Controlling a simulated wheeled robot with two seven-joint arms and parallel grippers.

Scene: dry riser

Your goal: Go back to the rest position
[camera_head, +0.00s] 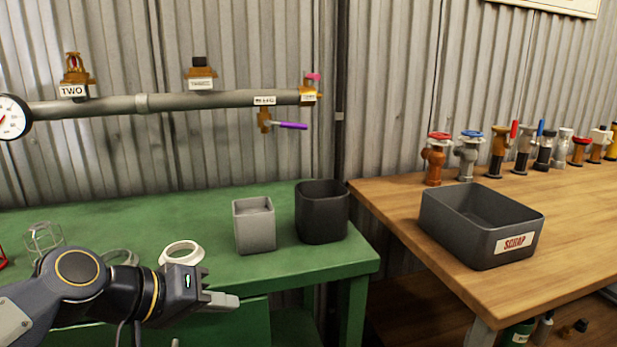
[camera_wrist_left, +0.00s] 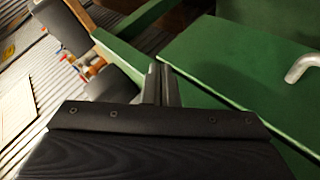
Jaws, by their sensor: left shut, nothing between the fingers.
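My left gripper (camera_head: 226,299) is in the lower left of the head view, in front of the green table's front edge. Its fingers are shut with nothing between them, and they point to the right. In the left wrist view its fingers (camera_wrist_left: 160,84) show close together above the dark gripper body. My right gripper is not in view.
The green table (camera_head: 300,262) holds a white ring (camera_head: 182,253), a grey bin (camera_head: 254,226) and a black bin (camera_head: 322,212). A pipe (camera_head: 200,102) with valves runs along the wall. A scrap box (camera_head: 482,225) and several valves stand on the wooden table (camera_head: 575,215) at right.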

